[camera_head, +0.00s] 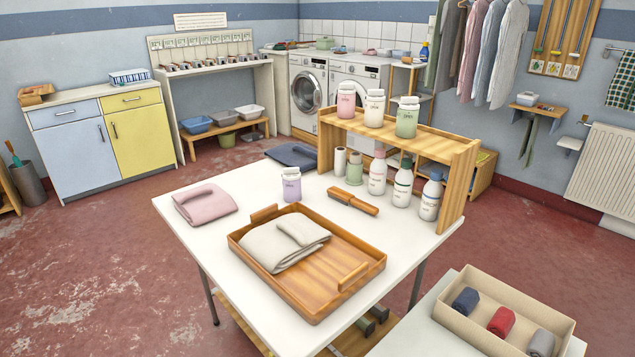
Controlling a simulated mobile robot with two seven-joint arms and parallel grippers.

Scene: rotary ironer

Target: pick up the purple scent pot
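The purple scent pot (291,186) stands upright on the white table (190,235), behind the wooden tray and left of the wooden shelf. It has a pale lid and a small label on its front. Nothing touches it that I can see. Neither of my grippers shows in the head view.
A wooden tray (350,283) with a folded cream cloth (283,243) lies in front of the pot. A folded pink cloth (205,203) lies to its left, a brush (353,201) to its right. A wooden shelf (455,178) holds pink, cream and green pots, with bottles below.

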